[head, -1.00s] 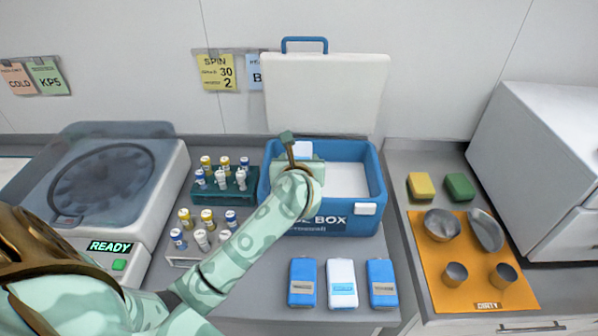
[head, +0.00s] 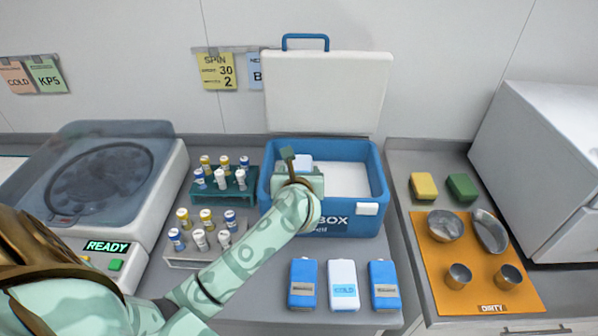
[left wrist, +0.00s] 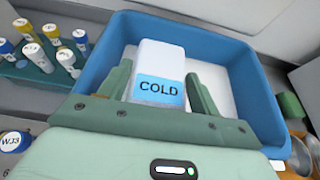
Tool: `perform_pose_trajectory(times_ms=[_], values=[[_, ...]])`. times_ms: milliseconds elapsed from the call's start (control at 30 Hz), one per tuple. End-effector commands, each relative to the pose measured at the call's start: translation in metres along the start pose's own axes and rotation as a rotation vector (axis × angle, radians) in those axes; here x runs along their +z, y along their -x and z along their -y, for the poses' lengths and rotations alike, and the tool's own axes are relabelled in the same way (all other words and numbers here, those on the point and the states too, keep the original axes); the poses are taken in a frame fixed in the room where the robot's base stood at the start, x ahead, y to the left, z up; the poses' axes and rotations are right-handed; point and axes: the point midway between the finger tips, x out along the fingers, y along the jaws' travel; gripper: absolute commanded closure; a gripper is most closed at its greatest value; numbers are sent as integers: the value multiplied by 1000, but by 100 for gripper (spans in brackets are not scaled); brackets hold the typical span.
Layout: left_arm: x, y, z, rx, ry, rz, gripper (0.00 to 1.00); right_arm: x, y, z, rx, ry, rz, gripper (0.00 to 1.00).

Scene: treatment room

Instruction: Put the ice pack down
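The white ice pack (left wrist: 160,62) has a blue label reading COLD and shows between the two fingers of my left gripper (left wrist: 160,85) in the left wrist view. The fingers flank its sides, and the gripper looks shut on it. In the head view, my left gripper (head: 298,170) is over the left part of the open blue ice box (head: 372,178), with the pack's top (head: 303,161) beside a finger. The pack's lower end and any contact with the box floor are hidden. My right gripper is not in view.
Two blue packs (head: 303,284) (head: 384,284) flank a white COLD pack (head: 342,284) before the box. Vial racks (head: 222,192) (head: 190,256) and a centrifuge (head: 165,175) stand left. An orange mat (head: 448,278) with metal bowls and cups lies right. The box lid (head: 325,95) stands open behind.

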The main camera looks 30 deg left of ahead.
Motion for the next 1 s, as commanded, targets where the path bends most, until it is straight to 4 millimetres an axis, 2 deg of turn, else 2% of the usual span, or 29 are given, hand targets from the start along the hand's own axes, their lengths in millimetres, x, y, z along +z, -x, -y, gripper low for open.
perform_pose_trajectory(times_ms=[333,467,567,800,1000], values=[[2,1,0,0,0,1,20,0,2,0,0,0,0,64],[16,7,0,-1,0,3,20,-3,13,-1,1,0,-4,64],[12,26,1,-4,1,-2,20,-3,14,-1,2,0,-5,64],[12,85,1,-4,2,-2,20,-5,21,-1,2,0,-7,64],[12,117,0,-1,1,-1,20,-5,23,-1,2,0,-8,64]])
